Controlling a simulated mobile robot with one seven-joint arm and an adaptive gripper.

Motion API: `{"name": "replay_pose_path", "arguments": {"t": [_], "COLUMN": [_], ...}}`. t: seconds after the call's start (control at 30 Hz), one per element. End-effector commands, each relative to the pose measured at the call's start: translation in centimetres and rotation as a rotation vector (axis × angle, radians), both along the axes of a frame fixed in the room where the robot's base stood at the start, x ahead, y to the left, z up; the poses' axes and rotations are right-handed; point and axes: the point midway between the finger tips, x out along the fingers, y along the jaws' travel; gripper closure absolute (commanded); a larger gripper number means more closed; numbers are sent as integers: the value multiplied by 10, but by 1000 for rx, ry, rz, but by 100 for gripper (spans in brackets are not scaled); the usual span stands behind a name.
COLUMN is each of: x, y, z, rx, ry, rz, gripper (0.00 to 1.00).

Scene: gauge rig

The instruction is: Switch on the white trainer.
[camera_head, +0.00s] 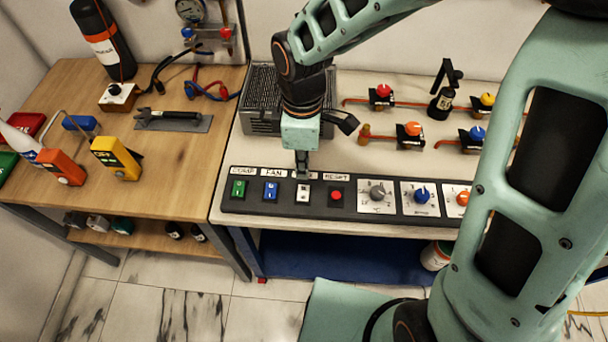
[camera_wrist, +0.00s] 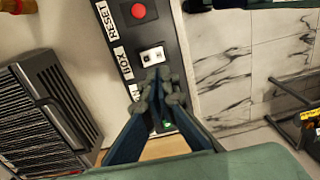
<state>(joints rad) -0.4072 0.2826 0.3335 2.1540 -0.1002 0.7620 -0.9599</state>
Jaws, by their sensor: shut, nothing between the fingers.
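The white-topped rig bench (camera_head: 345,105) carries a black control panel (camera_head: 262,207) along its front edge. The fingers hide the blue switch there. I cannot tell whether they touch anything.
Dials such as the grey one (camera_head: 377,193) are to the right. A dark finned box (camera_head: 262,100) stands behind my gripper. A wooden table (camera_head: 190,165) with tools stands left.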

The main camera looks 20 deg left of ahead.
Motion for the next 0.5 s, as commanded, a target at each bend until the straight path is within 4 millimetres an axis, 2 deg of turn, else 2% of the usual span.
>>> {"name": "replay_pose_path", "arguments": {"t": [0.03, 0.2, 0.5], "x": [1, -3, -6], "y": [0, -1, -1], "z": [11, 35, 48], "rx": [3, 2, 0], "ry": [-6, -3, 1], "rz": [-1, 0, -1], "gripper": [100, 100, 100]}}
